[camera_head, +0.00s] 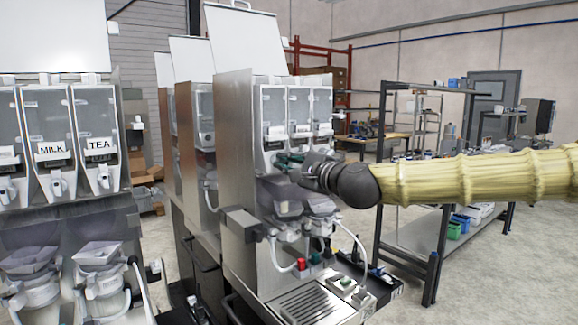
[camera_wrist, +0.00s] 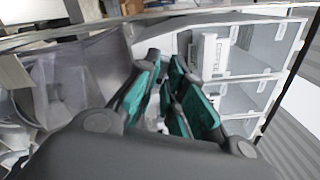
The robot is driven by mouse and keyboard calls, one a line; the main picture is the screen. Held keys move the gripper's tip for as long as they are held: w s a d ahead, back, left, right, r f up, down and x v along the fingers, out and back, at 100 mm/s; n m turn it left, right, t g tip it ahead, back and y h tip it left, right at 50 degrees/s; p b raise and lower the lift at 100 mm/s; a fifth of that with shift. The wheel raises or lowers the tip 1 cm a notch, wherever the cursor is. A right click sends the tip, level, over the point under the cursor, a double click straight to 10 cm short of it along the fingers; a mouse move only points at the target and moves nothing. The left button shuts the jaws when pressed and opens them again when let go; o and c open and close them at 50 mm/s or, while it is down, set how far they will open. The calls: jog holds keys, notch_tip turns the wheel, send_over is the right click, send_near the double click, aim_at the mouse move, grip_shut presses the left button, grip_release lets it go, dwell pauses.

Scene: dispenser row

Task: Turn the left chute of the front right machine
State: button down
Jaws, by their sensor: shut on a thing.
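The front right machine (camera_head: 236,150) is a tall steel dispenser with a row of clear-fronted canisters. Its left canister (camera_head: 272,108) stands nearest the steel side panel. My gripper (camera_head: 286,161) reaches in from the right, its green fingertips just below the left canister. In the wrist view my gripper (camera_wrist: 166,82) has its green pads on either side of a small pale part, the left chute (camera_wrist: 160,108), and is shut on it. The chute is mostly hidden by the pads and by my wrist, so its angle cannot be told. The canisters (camera_wrist: 240,50) also show in the wrist view.
Funnels and mixing cups (camera_head: 318,205) sit close below my gripper, above a drip tray (camera_head: 305,305). Another dispenser with MILK and TEA labels (camera_head: 75,150) stands at the left. A metal shelf rack (camera_head: 440,180) stands behind my arm at the right.

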jog(key=c, duration=1.5)
grip_release()
jog(key=shift+f, duration=0.1)
